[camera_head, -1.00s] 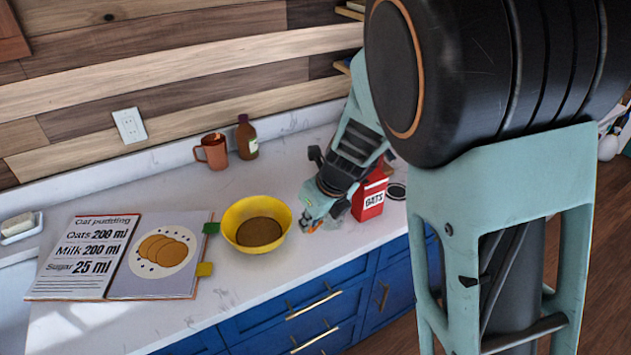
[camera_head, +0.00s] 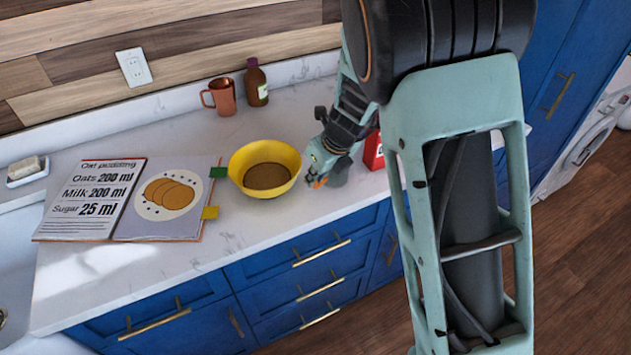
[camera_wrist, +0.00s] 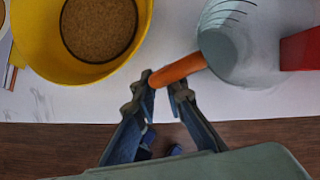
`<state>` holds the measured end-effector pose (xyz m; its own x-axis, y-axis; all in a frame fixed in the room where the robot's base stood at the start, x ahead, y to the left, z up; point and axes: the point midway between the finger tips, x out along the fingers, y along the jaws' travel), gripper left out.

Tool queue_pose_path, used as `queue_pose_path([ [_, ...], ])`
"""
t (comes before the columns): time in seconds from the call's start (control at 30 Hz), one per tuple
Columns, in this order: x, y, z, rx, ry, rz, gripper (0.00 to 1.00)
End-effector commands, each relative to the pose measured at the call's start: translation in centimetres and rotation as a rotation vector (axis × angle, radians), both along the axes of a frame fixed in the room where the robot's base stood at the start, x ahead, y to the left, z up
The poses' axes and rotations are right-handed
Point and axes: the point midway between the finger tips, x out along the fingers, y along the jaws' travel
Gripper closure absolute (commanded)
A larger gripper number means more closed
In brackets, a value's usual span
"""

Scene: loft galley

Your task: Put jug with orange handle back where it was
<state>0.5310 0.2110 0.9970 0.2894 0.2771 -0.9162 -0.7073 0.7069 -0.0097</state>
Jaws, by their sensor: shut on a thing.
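The jug is clear and greyish with marks on its side (camera_wrist: 240,50), and it has an orange handle (camera_wrist: 178,70). In the wrist view my gripper (camera_wrist: 162,86) is shut on the orange handle, with the jug's body to the upper right. In the head view my gripper (camera_head: 318,181) is at the jug (camera_head: 340,174), just right of the yellow bowl and left of the red oats box. The jug is at the counter; I cannot tell whether its base touches it. My arm hides part of this area.
The yellow bowl (camera_head: 240,172) with brown contents stands close left of the jug. The red oats box (camera_head: 373,152) is close right, partly behind my arm. A copper mug (camera_head: 222,97) and brown bottle (camera_head: 256,84) stand at the back. An open recipe book (camera_head: 128,228) lies left.

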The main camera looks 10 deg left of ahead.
Motion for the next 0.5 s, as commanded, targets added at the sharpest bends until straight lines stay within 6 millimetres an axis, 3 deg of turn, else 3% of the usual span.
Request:
queue_pose_path([
  [0.27,0.02,0.00,-0.09,0.001,-0.001,0.000,1.00],
  [0.3,-0.02,0.01,-0.19,0.000,0.000,0.000,0.88],
  [0.43,-0.01,0.02,-0.11,0.000,0.000,0.000,0.74],
  [0.5,-0.01,0.01,-0.10,0.000,0.000,0.000,0.72],
])
